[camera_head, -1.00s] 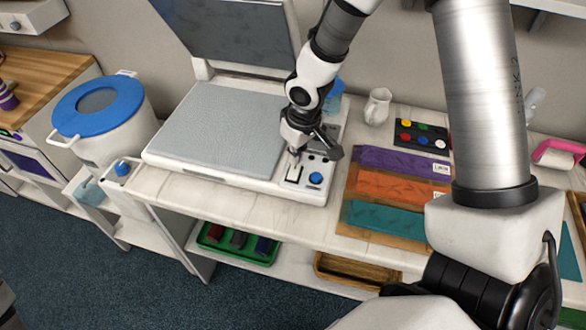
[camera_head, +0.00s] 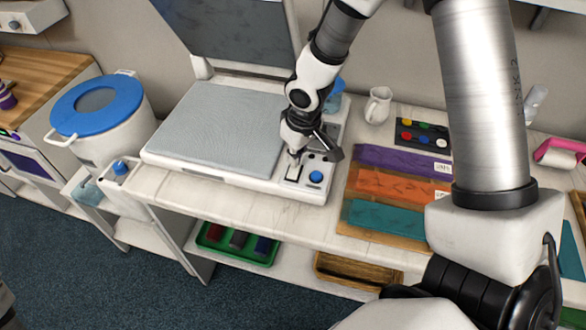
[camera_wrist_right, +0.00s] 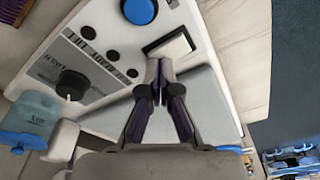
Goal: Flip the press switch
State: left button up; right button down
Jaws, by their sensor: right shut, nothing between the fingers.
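The press (camera_head: 215,130) stands on the white table with its lid raised. Its switch is a white rocker in a dark frame on the front right control panel; it shows in the head view (camera_head: 293,174) and in the wrist view (camera_wrist_right: 172,48). My right gripper (camera_head: 293,158) is shut and empty, pointing down at the switch. In the wrist view its closed fingertips (camera_wrist_right: 160,66) are at the rocker's near edge; I cannot tell whether they touch it. The fingers hide part of the panel. My left gripper is not in view.
A blue button (camera_head: 315,177) sits beside the switch, and a dark knob (camera_wrist_right: 72,84) is farther along the panel. Purple, orange and teal pieces (camera_head: 385,217) lie to the right. A white pitcher (camera_head: 377,106) stands behind. A blue-lidded drum (camera_head: 133,115) stands left.

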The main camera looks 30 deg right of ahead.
jog(key=shift+f+b, duration=0.5)
jog(key=shift+f, duration=0.05)
notch_tip(320, 180, up, 7)
jog(key=p, duration=0.6)
jog(key=shift+r, duration=0.15)
dwell(0.4)
